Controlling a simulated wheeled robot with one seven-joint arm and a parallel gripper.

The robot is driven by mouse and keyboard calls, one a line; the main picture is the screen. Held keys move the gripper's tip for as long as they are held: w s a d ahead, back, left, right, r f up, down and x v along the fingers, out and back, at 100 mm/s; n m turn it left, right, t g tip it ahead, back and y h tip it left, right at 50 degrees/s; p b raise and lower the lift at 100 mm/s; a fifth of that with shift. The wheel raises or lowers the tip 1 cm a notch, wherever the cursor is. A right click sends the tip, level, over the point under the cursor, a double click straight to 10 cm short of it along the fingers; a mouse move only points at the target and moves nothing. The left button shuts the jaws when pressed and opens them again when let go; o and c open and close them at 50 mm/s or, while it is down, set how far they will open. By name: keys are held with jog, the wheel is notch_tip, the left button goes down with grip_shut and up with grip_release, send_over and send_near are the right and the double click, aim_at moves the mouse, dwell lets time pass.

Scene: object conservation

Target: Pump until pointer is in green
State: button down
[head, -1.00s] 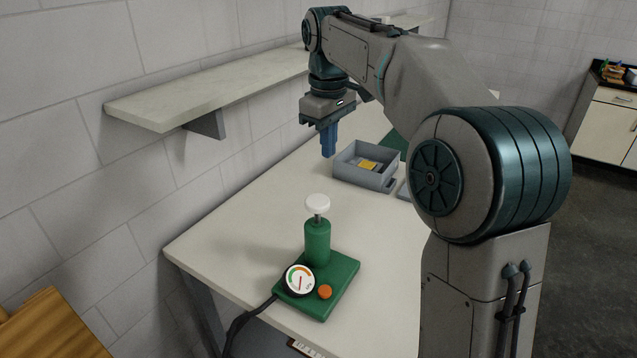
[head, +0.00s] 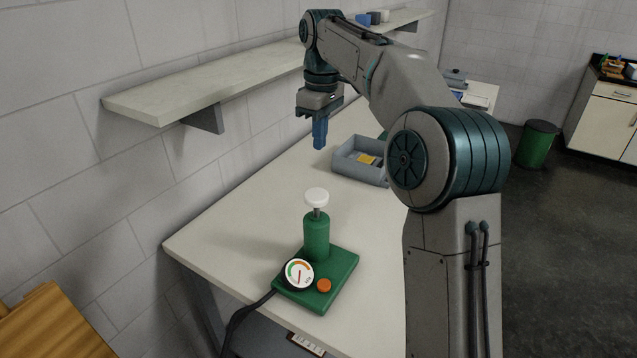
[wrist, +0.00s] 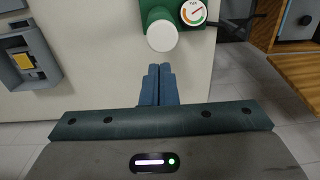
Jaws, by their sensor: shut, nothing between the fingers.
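The green pump (head: 316,238) stands upright on a green base plate (head: 343,272) near the table's front left edge. Its white round knob (head: 316,196) is raised on a short metal rod. The round gauge (head: 299,274) on the base has a white face with a coloured arc. Its thin red pointer looks near vertical in the head view; I cannot tell exactly where it reads. My gripper (head: 319,147) is shut and empty, pointing down, above and beyond the pump. In the wrist view, the knob (wrist: 162,36) lies just ahead of the fingertips (wrist: 160,68), apart from them.
An orange button (head: 324,285) sits on the base beside the gauge. A grey bin (head: 345,167) with a yellow item stands farther back on the table (head: 235,228). A wall shelf (head: 190,95) runs along the left. The table around the pump is clear.

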aim_at(318, 194)
notch_tip(318, 194, down, 12)
jog(key=shift+s+a+r+p, duration=0.1)
jog(key=shift+p, duration=0.4)
